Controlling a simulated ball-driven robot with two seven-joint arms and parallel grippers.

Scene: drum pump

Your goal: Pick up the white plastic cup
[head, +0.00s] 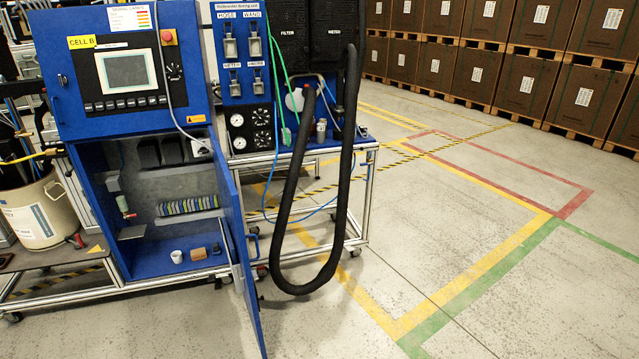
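A small white cup (176,256) stands on the floor of the open blue cabinet (128,262), at the lower left of the head view. A brown, cylinder-like item (198,254) is just to its right. Another small pale, cup-like item (321,131) stands on the blue shelf of the cart to the right, beside the black hose; its material is too small to tell. Neither of my grippers is in view.
The cabinet door (240,265) hangs open toward me, right of the cup. A thick black hose (345,170) loops down in front of the cart. A beige drum (38,212) stands at left. Floor at right is clear, with stacked brown boxes (530,85) behind.

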